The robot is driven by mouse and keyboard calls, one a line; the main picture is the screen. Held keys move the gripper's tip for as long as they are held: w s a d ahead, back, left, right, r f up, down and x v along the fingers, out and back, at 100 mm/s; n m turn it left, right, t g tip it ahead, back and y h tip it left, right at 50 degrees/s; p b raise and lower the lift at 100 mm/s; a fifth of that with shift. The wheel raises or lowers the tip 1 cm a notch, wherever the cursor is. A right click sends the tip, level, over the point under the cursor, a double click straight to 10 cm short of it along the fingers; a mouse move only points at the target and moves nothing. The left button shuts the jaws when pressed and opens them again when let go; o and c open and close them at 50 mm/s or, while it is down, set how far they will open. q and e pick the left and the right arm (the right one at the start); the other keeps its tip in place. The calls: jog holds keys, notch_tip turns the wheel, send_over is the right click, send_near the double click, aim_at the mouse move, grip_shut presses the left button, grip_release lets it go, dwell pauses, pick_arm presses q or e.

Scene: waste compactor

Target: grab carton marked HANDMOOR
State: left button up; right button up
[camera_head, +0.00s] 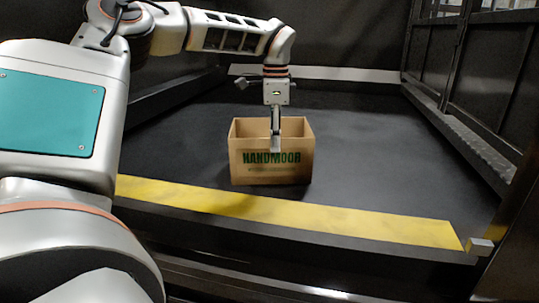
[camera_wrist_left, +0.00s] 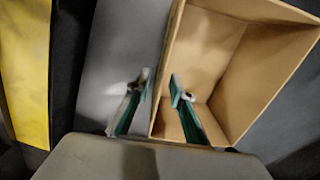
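The brown open-topped carton (camera_head: 270,170) marked HANDMOOR in green stands upright on the dark compactor floor, its lettered side facing me. My left gripper (camera_head: 275,140) points down over this near wall, with a finger showing in front of the lettered side. In the left wrist view the carton (camera_wrist_left: 232,90) is at the right, its empty inside showing. There the left gripper (camera_wrist_left: 160,86) is open, one finger outside the carton and the other inside, the wall's edge between them. Contact with the wall cannot be told. My right gripper is not in view.
A yellow strip (camera_head: 290,212) marks the near edge of the compactor floor (camera_head: 360,150). Dark framed side walls (camera_head: 490,75) bound the right. The floor around the carton is clear. A small metal block (camera_head: 480,246) sits at the strip's right end.

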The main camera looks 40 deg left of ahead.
aim_at(252, 162)
pick_arm(q)
jog(key=f, duration=0.2)
jog(key=f+p, duration=0.1)
jog(key=f, duration=0.3)
jog(key=shift+s+a, duration=0.15)
jog(key=shift+a, duration=0.15)
jog(key=shift+f, duration=0.2)
grip_shut()
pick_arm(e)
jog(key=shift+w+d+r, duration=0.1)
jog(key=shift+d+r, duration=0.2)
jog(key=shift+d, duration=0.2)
